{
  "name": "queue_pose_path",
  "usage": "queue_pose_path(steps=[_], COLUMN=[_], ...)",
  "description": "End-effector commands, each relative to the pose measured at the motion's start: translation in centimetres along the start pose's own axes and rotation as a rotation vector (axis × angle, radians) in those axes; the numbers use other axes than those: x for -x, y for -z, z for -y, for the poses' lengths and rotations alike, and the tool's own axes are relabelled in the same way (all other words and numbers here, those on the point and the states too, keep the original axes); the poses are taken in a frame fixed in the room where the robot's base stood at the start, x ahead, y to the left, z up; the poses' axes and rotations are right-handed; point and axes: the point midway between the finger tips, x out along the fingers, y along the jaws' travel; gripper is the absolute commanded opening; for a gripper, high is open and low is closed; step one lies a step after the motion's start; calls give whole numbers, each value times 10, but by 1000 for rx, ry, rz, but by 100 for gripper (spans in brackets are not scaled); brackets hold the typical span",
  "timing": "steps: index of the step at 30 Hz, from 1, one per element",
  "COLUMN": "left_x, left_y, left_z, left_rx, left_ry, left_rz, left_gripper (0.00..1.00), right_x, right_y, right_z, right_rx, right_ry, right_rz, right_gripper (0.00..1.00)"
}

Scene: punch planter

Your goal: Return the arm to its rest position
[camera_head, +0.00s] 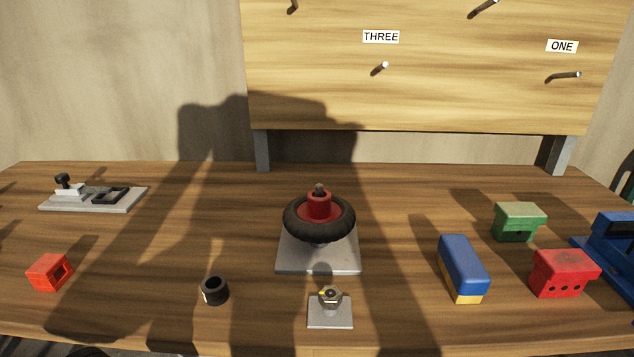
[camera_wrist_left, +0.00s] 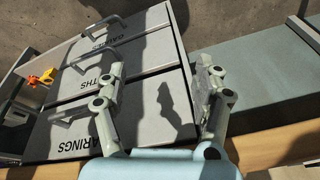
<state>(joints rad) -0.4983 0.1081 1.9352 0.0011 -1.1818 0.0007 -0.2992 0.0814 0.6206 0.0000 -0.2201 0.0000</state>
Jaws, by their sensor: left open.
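My left gripper (camera_wrist_left: 160,78) shows in the left wrist view. Its two fingers stand wide apart with nothing between them. It is over a grey drawer unit (camera_wrist_left: 140,70) with handles and printed labels, which lies below or beyond the fingers; the exact distance cannot be told. Neither gripper shows in the head view, and the right gripper is in no view.
On the wooden table (camera_head: 180,240) stand a wheel (camera_head: 290,222) on a grey plate, a nut (camera_head: 331,300) on a small plate, a black ring (camera_head: 214,291), an orange-red block (camera_head: 48,272), and blue (camera_head: 462,262), green (camera_head: 518,222) and red (camera_head: 562,274) blocks. A pegboard (camera_head: 430,95) stands behind.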

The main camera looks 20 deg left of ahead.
Motion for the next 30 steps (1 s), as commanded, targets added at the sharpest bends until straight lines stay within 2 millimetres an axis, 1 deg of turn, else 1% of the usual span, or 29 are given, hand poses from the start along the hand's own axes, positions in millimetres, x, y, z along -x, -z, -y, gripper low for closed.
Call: queue_pose_path(steps=[1,2,3,4,5,6,8,9,11,12,15,18,19,21,23,30], left_x=[-34,-53,-79,-99,-118,-143,-176,-196,-220,-233,-253,-262,-264,-265,-266,-265], left_y=[-15,-25,-39,-51,-66,-84,-116,-138,-171,-192,-237,-268,-275,-284,-288,-290], left_z=[-1,-1,-2,-3,-4,-5,-7,-8,-11,-13,-17,-20,-20,-21,-21,-21], left_rx=[2,4,6,8,9,12,15,17,20,22,26,28,28,29,29,29], left_ry=[0,-1,-1,-1,-2,-3,-4,-5,-7,-8,-10,-12,-12,-13,-13,-13], left_rz=[20,29,40,48,59,70,89,101,117,127,147,159,162,164,166,167], left_gripper=[68,68,68,68,68,68,68,68,68,68,68,68,68,68,68,68], right_x=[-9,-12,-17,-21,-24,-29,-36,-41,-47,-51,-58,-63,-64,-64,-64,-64], right_y=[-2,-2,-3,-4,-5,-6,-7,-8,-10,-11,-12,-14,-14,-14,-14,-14], right_z=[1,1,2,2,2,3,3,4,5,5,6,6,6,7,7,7], right_rx=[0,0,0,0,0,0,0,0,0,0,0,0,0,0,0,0], right_ry=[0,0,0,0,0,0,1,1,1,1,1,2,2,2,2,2], right_rz=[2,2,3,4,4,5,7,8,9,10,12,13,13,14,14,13], right_gripper=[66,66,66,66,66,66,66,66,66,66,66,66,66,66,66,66])
